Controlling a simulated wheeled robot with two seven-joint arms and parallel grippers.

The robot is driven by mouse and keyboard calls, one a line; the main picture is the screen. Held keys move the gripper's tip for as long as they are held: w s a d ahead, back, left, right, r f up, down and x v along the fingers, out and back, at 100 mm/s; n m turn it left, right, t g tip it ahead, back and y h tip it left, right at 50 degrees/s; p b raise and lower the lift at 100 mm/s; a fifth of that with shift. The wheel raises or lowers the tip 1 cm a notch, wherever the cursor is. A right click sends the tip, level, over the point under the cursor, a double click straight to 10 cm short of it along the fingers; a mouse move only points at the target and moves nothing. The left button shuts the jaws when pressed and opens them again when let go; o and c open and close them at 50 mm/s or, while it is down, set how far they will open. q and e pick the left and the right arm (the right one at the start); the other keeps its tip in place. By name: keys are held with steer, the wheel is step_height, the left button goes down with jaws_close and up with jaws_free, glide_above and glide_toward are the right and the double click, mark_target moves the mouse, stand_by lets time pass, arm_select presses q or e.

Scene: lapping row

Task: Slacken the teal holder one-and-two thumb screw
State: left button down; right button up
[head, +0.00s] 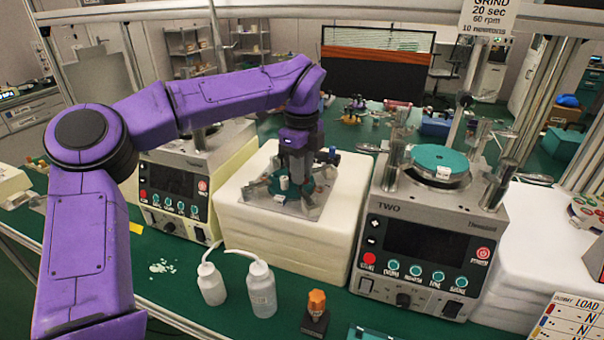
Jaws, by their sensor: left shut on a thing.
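My left arm reaches in from the left, and my left gripper (296,178) points down over the middle cream block. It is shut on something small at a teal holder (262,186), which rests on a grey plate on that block. The gripper and wrist cover much of the holder, so I cannot make out the thumb screw or its marking. A small white cylinder stands on the holder beside the fingers. My right gripper is not in view.
A machine marked TWO (426,250), with a teal disc (440,158) on top, stands right of the block. Another machine (180,175) stands left. Two white bottles (262,290) and an orange-capped item (316,305) stand in front. Green bench shows at front left.

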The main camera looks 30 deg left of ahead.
arm_select(q)
steer(key=shift+f, duration=0.15)
steer(key=c, duration=1.2)
jaws_free()
steer(key=shift+o, duration=1.1)
steer(key=shift+a, duration=0.25)
steer(key=shift+d+r, duration=0.15)
steer(key=shift+r, duration=0.3)
step_height(320, 180, up, 10)
steer(key=shift+f, duration=0.2)
